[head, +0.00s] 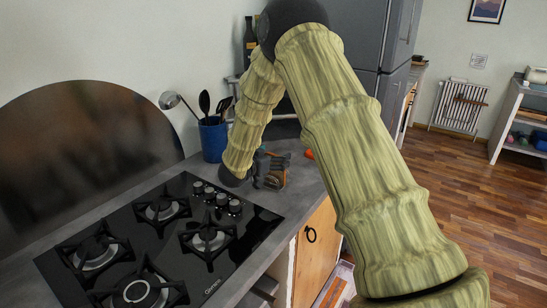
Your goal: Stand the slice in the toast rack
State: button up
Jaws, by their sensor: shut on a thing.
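My gripper (268,172) is low over the counter behind the stove, at the end of my arm. It is small and dark in this view. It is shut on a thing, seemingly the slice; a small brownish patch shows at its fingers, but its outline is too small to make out. I cannot make out the toast rack; my arm and gripper hide part of the counter there.
A black gas stove (160,240) fills the front left of the grey counter. A wooden cabinet door (315,250) is below the counter edge.

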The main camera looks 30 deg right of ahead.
jog(key=shift+a+f, duration=0.1)
jog(key=shift+f, duration=0.35)
dwell(1.0)
jog(key=o, duration=0.7)
jog(key=shift+r, duration=0.15)
jog(key=shift+r+p, duration=2.05)
jog(key=shift+r, duration=0.9)
jog(key=shift+f, duration=0.1)
